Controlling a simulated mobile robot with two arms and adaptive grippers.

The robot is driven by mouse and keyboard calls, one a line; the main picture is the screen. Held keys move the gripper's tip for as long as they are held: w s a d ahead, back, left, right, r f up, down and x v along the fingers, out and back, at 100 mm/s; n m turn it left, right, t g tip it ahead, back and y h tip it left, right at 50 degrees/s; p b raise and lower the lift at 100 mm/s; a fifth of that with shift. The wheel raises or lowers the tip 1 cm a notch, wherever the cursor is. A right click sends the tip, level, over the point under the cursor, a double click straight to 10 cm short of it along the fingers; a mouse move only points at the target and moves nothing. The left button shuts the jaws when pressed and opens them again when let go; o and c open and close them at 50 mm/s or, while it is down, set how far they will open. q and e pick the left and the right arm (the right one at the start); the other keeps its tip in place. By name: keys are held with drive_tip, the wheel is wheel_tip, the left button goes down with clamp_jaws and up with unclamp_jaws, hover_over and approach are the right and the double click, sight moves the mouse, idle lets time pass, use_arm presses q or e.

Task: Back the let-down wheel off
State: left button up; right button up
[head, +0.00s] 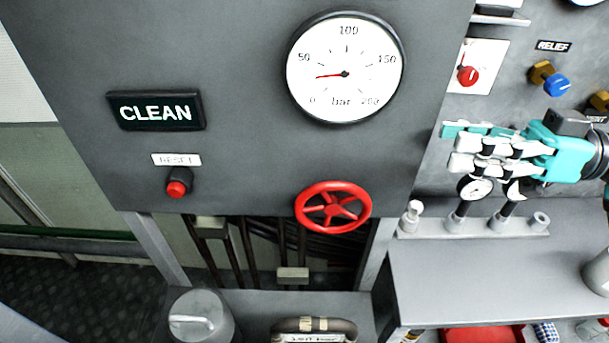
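A red spoked handwheel (333,207), which I take as the let-down wheel, sits at the lower edge of the grey panel. Above it, the large round bar gauge (345,67) has its needle pointing left, between 0 and 50. My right gripper (456,148) is to the right of and above the wheel, with its teal and white fingers pointing left. It is clear of the wheel, and nothing shows in its fingers. The fingers overlap from this angle, so I cannot tell how far apart they are. My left gripper is not in view.
The panel has a CLEAN sign (156,111) and a red RESET button (177,187). A red knob (467,76) and a blue RELIEF knob (557,85) are at upper right. A grey bench (480,265) with a rack of small gauges stands below the gripper. Pipes run under the wheel.

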wheel_tip(320, 180, down, 3)
drive_tip(key=s+d+b, duration=0.2)
use_arm(q)
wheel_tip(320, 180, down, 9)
drive_tip(key=b, duration=0.7)
use_arm(e)
approach(336, 187)
drive_tip(key=a+p, duration=0.2)
drive_tip(key=a, duration=0.1)
drive_tip(key=w+a+p, duration=0.1)
drive_tip(key=a+p, duration=0.2)
drive_tip(key=a, duration=0.1)
drive_tip(key=w+a+p, duration=0.1)
drive_tip(key=a+p, duration=0.1)
drive_tip(key=a, duration=0.1)
drive_tip(key=shift+a+f+p, duration=0.3)
drive_tip(key=shift+a+p, duration=0.05)
drive_tip(key=shift+a, duration=0.05)
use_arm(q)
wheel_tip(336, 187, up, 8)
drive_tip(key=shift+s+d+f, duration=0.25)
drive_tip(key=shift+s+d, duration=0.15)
use_arm(e)
drive_tip(key=shift+a+f, duration=0.1)
drive_tip(key=shift+a, duration=0.25)
drive_tip(key=shift+c, duration=0.3)
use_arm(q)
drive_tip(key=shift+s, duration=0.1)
use_arm(e)
clamp_jaws()
